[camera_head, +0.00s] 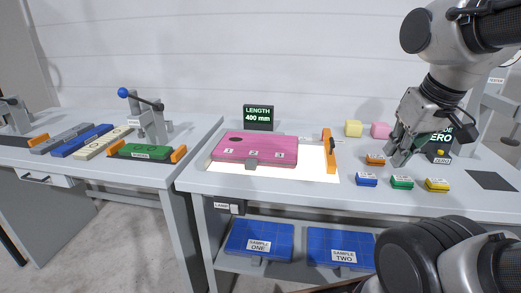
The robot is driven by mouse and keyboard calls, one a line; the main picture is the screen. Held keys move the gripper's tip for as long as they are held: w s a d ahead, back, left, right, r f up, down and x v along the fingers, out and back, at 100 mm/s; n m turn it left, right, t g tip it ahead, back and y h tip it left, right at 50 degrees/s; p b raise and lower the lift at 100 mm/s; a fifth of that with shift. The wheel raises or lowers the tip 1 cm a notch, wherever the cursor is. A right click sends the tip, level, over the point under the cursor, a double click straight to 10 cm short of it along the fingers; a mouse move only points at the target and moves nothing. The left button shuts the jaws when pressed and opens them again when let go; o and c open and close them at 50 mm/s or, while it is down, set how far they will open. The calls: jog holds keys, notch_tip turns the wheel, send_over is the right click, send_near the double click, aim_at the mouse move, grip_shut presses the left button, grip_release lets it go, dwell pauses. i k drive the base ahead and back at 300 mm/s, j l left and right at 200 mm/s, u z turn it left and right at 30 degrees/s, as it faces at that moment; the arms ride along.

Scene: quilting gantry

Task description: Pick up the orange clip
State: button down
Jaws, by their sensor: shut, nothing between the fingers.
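The orange clip (375,160) is a small block with a pale label on top. It lies on the grey worktable, right of the lit panel and behind the blue clip. My gripper (394,160) points down just to the right of the orange clip, close to it. Its fingers are shut with nothing held. I cannot tell from this angle whether the fingertips touch the clip or the table.
Blue (367,180), green (402,183) and yellow (437,185) clips line the front edge. Yellow (353,129) and pink (380,130) blocks stand behind. An orange upright bar (329,151) and a pink slab (256,149) lie left. A display box (439,155) sits right of my gripper.

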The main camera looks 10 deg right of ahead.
aim_at(371, 160)
jog(key=i+l+z, duration=0.45)
jog(key=z, duration=0.25)
